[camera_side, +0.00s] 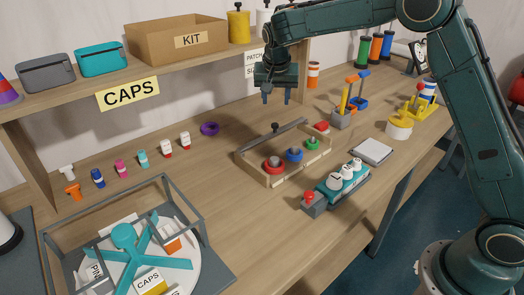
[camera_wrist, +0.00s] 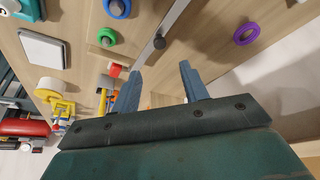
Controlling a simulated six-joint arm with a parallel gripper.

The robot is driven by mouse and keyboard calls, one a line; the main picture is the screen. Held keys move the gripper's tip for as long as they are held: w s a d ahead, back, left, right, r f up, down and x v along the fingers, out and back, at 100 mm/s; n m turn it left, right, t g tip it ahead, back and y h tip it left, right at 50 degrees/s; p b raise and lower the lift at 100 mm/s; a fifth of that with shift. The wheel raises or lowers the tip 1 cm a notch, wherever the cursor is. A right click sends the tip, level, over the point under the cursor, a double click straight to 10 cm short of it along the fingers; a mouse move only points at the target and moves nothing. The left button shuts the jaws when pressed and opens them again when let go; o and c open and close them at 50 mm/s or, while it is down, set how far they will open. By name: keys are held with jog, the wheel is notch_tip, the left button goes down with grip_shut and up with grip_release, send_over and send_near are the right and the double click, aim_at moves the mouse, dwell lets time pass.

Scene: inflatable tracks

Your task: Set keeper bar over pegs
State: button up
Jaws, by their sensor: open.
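The keeper bar (camera_side: 289,128), a long grey strip with a dark knob (camera_side: 275,127), lies along the back side of a shallow wooden tray (camera_side: 267,183). In the wrist view the bar (camera_wrist: 174,20) runs diagonally above the fingertips. In the tray stand a red ring (camera_side: 273,167), a blue ring (camera_side: 294,155) and a green ring (camera_side: 312,144), each around a darker centre. The bar is behind these, not over them. I cannot tell pegs apart from the ring centres. My gripper (camera_side: 276,100) is open and empty, above the bar and knob; its fingers (camera_wrist: 160,72) point toward the bar.
A grey device with a red button (camera_side: 309,197) and white-topped teal block stands in front of the tray. A purple ring (camera_side: 209,129) lies left of it. A white pad (camera_side: 373,151) is at right. The shelf (camera_side: 190,63) with a KIT box is behind left.

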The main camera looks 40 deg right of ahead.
aim_at(275, 124)
jog(key=x, duration=1.1)
grip_shut()
